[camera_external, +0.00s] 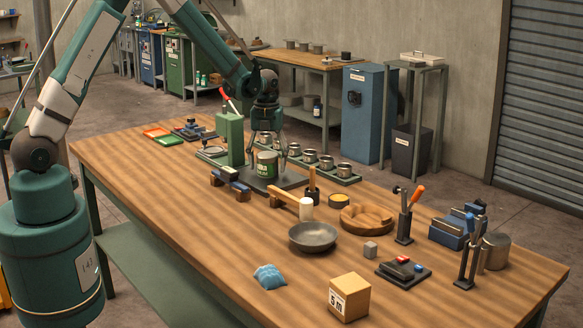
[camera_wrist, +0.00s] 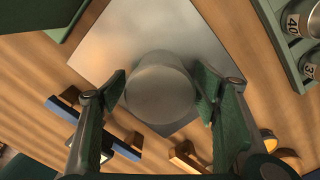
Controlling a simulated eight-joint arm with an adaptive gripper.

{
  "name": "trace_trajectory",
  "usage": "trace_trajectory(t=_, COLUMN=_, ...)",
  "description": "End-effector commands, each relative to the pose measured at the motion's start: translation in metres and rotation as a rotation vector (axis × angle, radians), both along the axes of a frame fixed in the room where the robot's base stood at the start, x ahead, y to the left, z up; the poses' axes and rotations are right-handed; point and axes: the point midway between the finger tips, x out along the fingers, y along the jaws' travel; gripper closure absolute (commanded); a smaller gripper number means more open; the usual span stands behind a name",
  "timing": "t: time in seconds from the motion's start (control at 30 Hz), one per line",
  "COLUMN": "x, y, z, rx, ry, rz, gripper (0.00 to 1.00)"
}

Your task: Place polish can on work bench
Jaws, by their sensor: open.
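The polish can (camera_external: 266,164), green with a pale label band, stands upright on a flat grey metal plate (camera_external: 290,181) beside a green upright machine (camera_external: 230,139). The plate lies on the wooden work bench (camera_external: 180,215). My gripper (camera_external: 266,149) points down from above, with its fingers around the can's top. In the wrist view, the can's plain grey top (camera_wrist: 160,92) fills the space between the two open fingers. Whether the fingers touch its sides is hard to tell.
A green rack of small tins (camera_external: 326,163) stands right of the plate. Bare wood lies front left. Another bench (camera_external: 290,58) stands behind.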

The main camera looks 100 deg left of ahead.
Motion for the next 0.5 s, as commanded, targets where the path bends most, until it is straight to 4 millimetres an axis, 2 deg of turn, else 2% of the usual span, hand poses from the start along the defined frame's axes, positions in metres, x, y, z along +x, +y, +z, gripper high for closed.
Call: trace_trajectory(t=0.5, x=0.000, y=0.000, z=0.070, rx=0.000, ry=0.000, rz=0.000, gripper=0.39)
